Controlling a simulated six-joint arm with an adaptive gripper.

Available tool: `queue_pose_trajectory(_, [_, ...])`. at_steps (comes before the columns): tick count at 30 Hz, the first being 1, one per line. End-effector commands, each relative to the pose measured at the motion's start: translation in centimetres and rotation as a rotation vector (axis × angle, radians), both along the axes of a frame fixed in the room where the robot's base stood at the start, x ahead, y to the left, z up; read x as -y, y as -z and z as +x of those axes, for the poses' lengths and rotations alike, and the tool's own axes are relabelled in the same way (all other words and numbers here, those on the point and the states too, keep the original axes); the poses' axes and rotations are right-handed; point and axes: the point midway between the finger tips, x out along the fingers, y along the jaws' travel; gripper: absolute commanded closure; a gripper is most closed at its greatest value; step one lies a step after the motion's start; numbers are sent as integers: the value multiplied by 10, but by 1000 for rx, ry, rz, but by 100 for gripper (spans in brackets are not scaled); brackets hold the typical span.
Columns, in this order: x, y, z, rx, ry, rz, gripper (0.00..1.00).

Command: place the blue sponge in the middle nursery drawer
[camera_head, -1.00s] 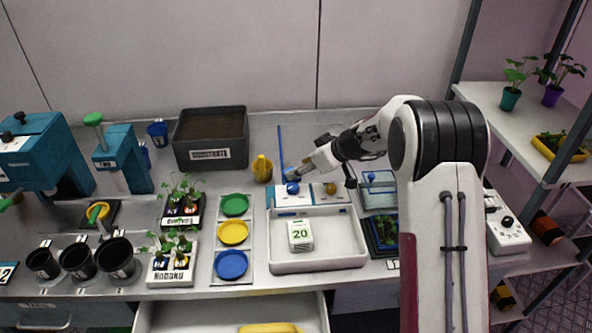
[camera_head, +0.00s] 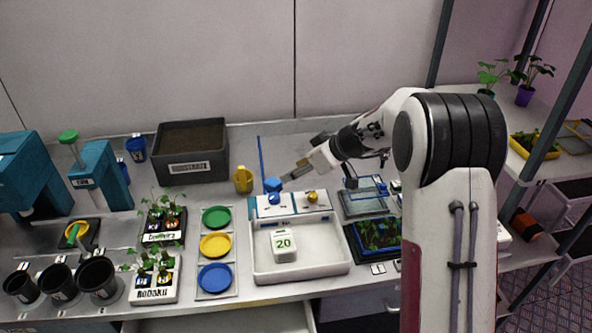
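A small blue block, which looks like the blue sponge (camera_head: 272,184), is just behind the white two-knob panel, beside its blue knob.
A white tray (camera_head: 256,262) with a green-and-white "20" block (camera_head: 283,245) stands in front of the panel. Coloured discs and seedling pots fill the left bench.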

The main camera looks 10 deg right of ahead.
Motion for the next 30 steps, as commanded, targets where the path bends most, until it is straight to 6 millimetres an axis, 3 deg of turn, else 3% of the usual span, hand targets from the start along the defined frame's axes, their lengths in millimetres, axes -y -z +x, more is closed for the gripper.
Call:
queue_pose_trajectory(17, [-2, -6, -4, -4, 3, 0, 56])
queue_pose_trajectory(23, [-7, -26, -24, -31, 17, 1, 56])
queue_pose_trajectory(30, [-14, -60, -68, -88, 54, -3, 56])
